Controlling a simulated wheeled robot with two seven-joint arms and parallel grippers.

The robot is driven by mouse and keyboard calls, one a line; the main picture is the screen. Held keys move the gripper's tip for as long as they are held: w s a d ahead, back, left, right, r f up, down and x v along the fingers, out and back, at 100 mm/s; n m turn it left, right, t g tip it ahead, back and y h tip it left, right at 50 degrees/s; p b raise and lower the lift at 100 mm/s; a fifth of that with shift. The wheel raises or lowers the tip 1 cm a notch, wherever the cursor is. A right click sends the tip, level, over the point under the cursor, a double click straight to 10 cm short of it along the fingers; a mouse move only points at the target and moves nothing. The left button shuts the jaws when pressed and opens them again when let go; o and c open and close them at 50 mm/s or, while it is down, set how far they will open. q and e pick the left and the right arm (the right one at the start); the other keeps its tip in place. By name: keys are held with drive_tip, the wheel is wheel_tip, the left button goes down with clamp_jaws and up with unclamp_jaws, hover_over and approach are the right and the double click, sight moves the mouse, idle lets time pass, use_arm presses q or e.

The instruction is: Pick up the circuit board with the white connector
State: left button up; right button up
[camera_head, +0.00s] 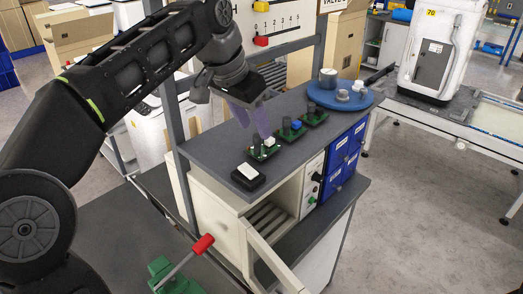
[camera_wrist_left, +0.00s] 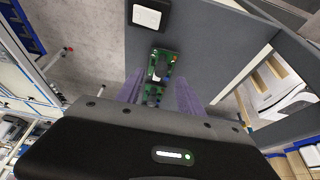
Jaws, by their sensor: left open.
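The circuit board with the white connector (camera_head: 261,153) lies on the grey bench top, nearest the front of a row of green boards. In the left wrist view this board (camera_wrist_left: 168,60) shows just beyond the fingertips. My left gripper (camera_head: 254,129) has purple fingers pointing down, spread and empty, above and close to this board. The fingers (camera_wrist_left: 160,75) also show in the left wrist view, one on each side of the boards. Whether the fingertips touch anything cannot be told. My right gripper is not in view.
A board with a blue part (camera_head: 292,131) and another green board (camera_head: 314,117) lie behind. A black block with a white top (camera_head: 248,173) sits in front. A blue round tray (camera_head: 372,97) holds small items at the far end. A red-handled lever (camera_head: 203,244) stands below the bench.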

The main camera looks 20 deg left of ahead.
sight(257, 135)
use_arm(q)
drive_tip(key=shift+p+x, duration=0.35)
drive_tip(key=shift+x, duration=2.3)
drive_tip(key=shift+s, duration=0.15)
drive_tip(key=shift+c, duration=0.2)
clamp_jaws()
